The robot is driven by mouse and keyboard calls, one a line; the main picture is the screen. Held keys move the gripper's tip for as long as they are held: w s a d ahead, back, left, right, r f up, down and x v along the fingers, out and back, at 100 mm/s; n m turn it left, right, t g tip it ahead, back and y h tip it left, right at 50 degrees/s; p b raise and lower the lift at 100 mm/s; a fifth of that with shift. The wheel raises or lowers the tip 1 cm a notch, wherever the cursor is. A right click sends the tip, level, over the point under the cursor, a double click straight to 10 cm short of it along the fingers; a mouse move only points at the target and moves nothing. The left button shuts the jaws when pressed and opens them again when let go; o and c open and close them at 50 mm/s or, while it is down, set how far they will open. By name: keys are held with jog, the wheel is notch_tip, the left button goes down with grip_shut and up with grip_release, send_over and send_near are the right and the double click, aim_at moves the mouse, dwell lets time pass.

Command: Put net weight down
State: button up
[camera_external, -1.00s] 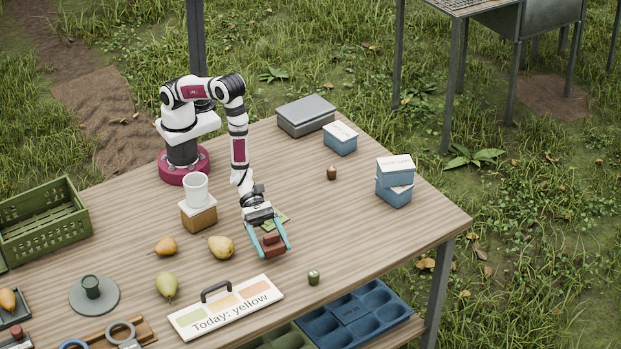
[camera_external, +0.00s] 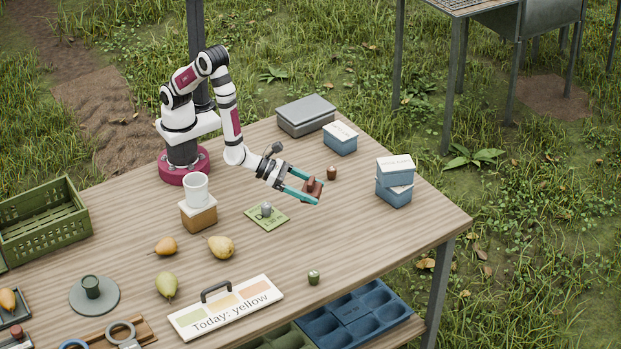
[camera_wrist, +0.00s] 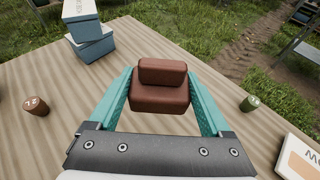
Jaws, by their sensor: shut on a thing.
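The net weight looks like a red-brown block with a smaller block on top (camera_external: 312,187). My gripper (camera_external: 306,191) is shut on it, with one teal finger on each side, and holds it tilted above the right part of the table. In the wrist view the net weight (camera_wrist: 160,95) sits between the two fingertips (camera_wrist: 160,78). The wooden table top (camera_external: 370,235) below it is bare. A green card (camera_external: 258,222) with a small grey object (camera_external: 266,208) on it lies to the left of my gripper.
A small brown weight (camera_external: 332,173) stands close behind my gripper, and a small green one (camera_external: 314,277) stands in front. Stacked blue boxes (camera_external: 393,192) are to the right, another blue box (camera_external: 340,142) behind. A sign board (camera_external: 226,309) and pears (camera_external: 221,247) lie toward the front left.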

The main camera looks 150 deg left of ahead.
send_over(343, 210)
notch_tip(343, 210, down, 7)
jog(key=shift+d+f, duration=0.1)
jog(key=shift+d, duration=0.05)
notch_tip(343, 210, down, 3)
jog(key=shift+f, duration=0.4)
jog(key=shift+f, duration=0.2)
jog(key=o, duration=1.5)
